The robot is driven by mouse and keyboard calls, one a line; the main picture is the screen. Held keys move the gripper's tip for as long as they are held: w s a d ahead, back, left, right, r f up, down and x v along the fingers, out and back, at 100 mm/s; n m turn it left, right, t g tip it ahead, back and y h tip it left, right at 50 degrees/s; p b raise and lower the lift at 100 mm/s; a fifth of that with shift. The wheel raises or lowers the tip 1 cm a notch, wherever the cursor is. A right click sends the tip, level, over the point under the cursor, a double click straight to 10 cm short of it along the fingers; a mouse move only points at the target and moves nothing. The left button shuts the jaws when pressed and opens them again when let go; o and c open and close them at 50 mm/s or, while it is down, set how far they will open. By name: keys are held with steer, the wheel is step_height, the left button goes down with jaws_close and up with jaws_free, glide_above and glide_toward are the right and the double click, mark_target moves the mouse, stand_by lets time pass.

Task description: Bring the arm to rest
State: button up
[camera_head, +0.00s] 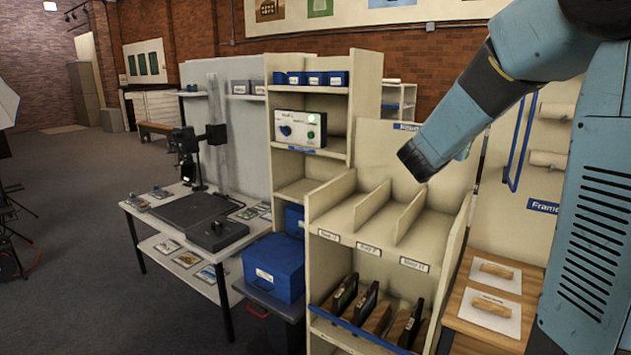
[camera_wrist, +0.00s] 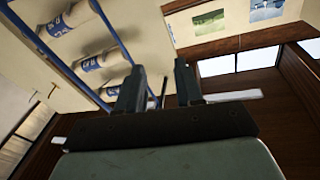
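My arm (camera_head: 490,85) shows in the head view at the upper right, in blue-grey links. Its lowest visible part, with a dark end, hangs in front of and above the cream shelf unit. I cannot make out the gripper fingers in the head view. In the wrist view my gripper (camera_wrist: 158,82) has its two dark fingers standing apart, with no held object visible between them. The wrist view is tilted and looks past the fingers at a wall rack and windows.
A cream shelf unit (camera_head: 340,192) with dividers and dark boxed items stands close below the arm. A desk (camera_head: 145,215) with a camera stand is at the left. Rolls (camera_wrist: 88,62) on a blue-framed rack show in the wrist view. Open grey floor (camera_head: 70,290) lies far left.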

steer(key=s+a+f+n+y, duration=0.1)
steer(key=s+a+n+y, duration=0.9)
steer(key=a+y, duration=0.4)
steer(key=s+f+g, duration=0.3)
steer(key=s+f, duration=0.1)
steer(key=s, duration=0.7)
steer(key=s+d+f+n+g, duration=0.1)
steer(key=s+f+g, duration=0.3)
steer(key=s, duration=0.8)
steer(key=shift+s+f+g, duration=0.25)
steer(key=shift+g, duration=0.05)
